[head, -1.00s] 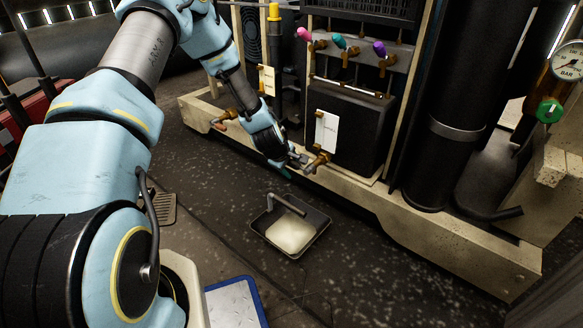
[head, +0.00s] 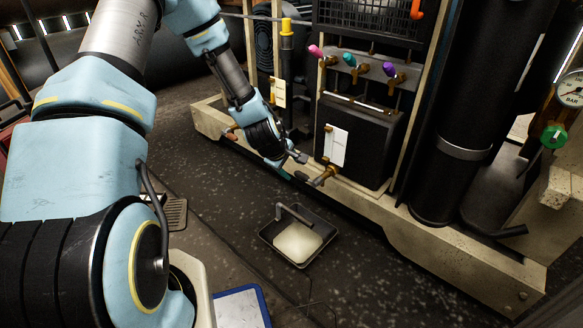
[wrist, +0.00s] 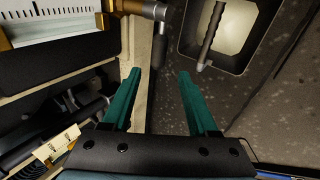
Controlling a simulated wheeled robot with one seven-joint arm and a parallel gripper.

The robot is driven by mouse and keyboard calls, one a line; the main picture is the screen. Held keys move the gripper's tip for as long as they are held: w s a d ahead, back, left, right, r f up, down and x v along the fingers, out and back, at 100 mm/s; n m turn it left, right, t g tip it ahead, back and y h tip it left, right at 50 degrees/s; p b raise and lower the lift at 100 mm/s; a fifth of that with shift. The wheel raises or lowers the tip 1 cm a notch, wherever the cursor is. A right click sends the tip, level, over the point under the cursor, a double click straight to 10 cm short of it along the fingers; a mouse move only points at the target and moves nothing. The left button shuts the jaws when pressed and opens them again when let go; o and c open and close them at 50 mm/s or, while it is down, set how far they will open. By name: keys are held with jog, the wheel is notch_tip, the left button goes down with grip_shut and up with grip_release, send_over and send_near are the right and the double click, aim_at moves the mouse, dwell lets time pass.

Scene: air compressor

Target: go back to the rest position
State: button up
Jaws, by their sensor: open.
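My gripper (head: 301,167) is at the front of the compressor's lower frame, just left of a brass drain valve (head: 323,177) below the black tank. In the wrist view my gripper (wrist: 172,95) shows two green fingers spread apart with nothing between them. The brass valve also shows at the top of the wrist view (wrist: 143,9), ahead of the fingers and apart from them. My arm reaches down from the upper left of the head view.
A black tray (head: 318,254) with pale liquid and a bent metal tube stands on the floor in front. The compressor's beige base rail (head: 410,226) runs close beside my gripper. Pink, teal and purple valve handles (head: 352,59) sit above the tank.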

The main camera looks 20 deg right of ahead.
jog(key=s+a+r+m+g+y, duration=0.1)
jog(key=s+a+r+m+y, duration=0.2)
jog(key=a+r, duration=0.55)
jog(key=s+a+r+m+g, duration=0.15)
jog(key=s+a+r, duration=0.4)
jog(key=a, duration=0.65)
jog(key=s+a+r+m+y, duration=0.25)
jog(key=s+a+r, duration=0.35)
jog(key=a, duration=0.4)
notch_tip(320, 180, up, 37)
jog(key=w+p, duration=0.1)
jog(key=p, duration=3.6)
jog(key=shift+w+d+m, duration=0.2)
jog(key=shift+d+m, duration=0.15)
jog(key=shift+m, duration=0.05)
